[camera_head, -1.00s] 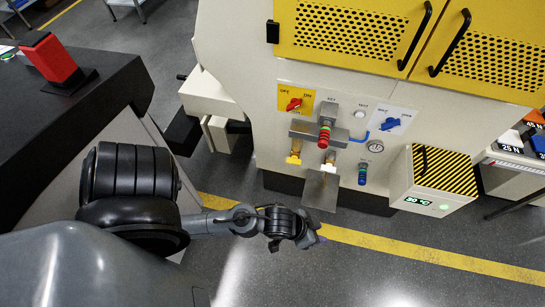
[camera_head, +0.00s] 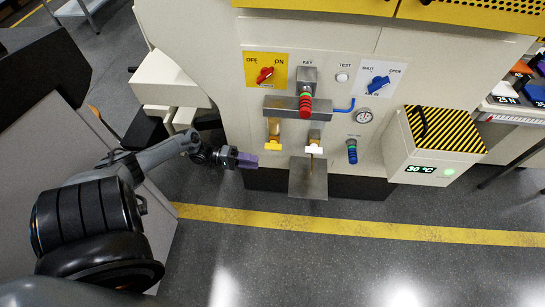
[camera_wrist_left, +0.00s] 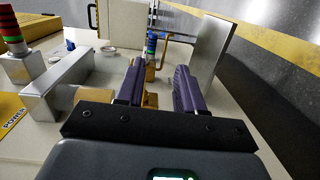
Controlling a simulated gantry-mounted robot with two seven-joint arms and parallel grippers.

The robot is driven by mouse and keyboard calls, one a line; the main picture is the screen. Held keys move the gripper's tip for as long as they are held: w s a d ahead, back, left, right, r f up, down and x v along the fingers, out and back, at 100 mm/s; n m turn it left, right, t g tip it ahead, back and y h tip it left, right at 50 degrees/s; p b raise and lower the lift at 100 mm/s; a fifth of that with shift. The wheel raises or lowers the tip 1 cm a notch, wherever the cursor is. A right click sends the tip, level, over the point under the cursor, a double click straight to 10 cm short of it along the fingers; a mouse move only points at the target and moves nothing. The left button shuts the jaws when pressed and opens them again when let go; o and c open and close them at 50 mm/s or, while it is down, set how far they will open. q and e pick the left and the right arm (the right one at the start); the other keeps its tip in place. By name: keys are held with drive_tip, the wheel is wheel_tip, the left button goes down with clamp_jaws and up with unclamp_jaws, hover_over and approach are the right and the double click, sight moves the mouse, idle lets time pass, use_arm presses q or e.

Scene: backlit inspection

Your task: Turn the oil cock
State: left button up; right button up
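Two small brass cocks hang under a grey metal block (camera_head: 292,107) on the machine front: one with a yellow handle (camera_head: 273,142), one with a white handle (camera_head: 314,149). No legible label shows which is the oil cock. A thin brown line runs below the white-handled one, in front of a metal plate (camera_head: 308,181). My left gripper (camera_head: 245,160) is left of and slightly below the yellow-handled cock, apart from it. In the left wrist view my left gripper (camera_wrist_left: 158,85) has its purple fingers apart, with yellow-brass parts visible beyond the gap. My right gripper is out of view.
A blue-green striped part (camera_head: 352,152) and a gauge (camera_head: 363,116) are to the right. A striped box (camera_head: 437,142) stands further right.

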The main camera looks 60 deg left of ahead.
use_arm(q)
drive_tip(key=t+b, duration=0.1)
drive_tip(key=b, duration=0.1)
approach(273, 146)
drive_tip(key=shift+n, duration=0.4)
drive_tip(key=x, duration=0.6)
drive_tip(key=b+x, duration=0.1)
drive_tip(key=x, duration=0.3)
drive_tip(key=shift+d+f, duration=0.1)
drive_tip(key=shift+f, duration=0.2)
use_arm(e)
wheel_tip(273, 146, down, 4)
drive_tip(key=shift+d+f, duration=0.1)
use_arm(q)
drive_tip(key=shift+c, duration=0.3)
clamp_jaws()
